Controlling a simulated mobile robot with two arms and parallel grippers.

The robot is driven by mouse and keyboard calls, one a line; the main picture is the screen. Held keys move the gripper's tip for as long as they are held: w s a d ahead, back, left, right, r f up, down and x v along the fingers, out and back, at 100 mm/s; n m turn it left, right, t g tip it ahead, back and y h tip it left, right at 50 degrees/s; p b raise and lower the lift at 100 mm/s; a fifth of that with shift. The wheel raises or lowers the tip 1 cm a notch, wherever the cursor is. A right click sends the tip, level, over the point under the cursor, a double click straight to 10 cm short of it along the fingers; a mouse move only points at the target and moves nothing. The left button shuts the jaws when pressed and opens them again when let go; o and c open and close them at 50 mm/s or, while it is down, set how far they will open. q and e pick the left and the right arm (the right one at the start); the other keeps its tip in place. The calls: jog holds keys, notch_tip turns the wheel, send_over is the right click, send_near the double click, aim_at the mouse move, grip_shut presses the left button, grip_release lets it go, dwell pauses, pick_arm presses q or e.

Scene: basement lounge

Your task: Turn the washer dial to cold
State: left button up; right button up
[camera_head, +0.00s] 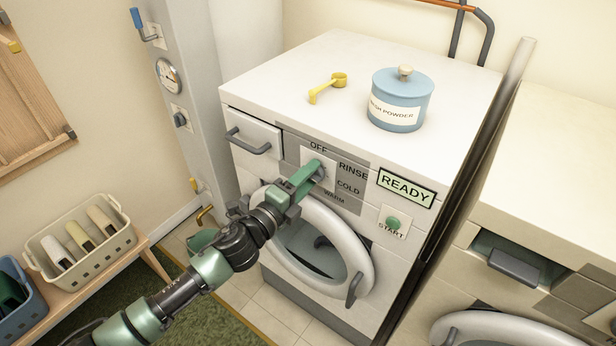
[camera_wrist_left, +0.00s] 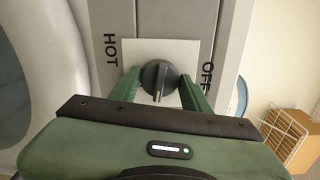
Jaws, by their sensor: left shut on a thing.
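The washer (camera_head: 330,75) is white, with a dark dial panel on its front. Its round dark dial (camera_wrist_left: 157,76) sits on a pale square plate between the words HOT and OFF in the left wrist view. A pale mark on the dial points toward the bottom of that view. In the head view the labels OFF, RINSE, COLD (camera_head: 348,187) and WARM show around the dial, which is mostly hidden by my gripper. My left gripper (camera_head: 314,171) is shut on the dial, one green finger on each side. The exact setting is hard to tell. My right gripper is not in view.
A READY display (camera_head: 406,188) and a green START button (camera_head: 393,223) are right of the dial. The round door (camera_head: 352,240) is below. A blue powder jar (camera_head: 402,100) and yellow scoop (camera_head: 328,88) are on top. A second machine (camera_head: 560,170) stands at right.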

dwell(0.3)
pick_arm(q)
jog(key=o, duration=1.4)
jog(key=shift+c, duration=0.2)
jog(key=b+v, duration=0.1)
jog(key=v, duration=0.7)
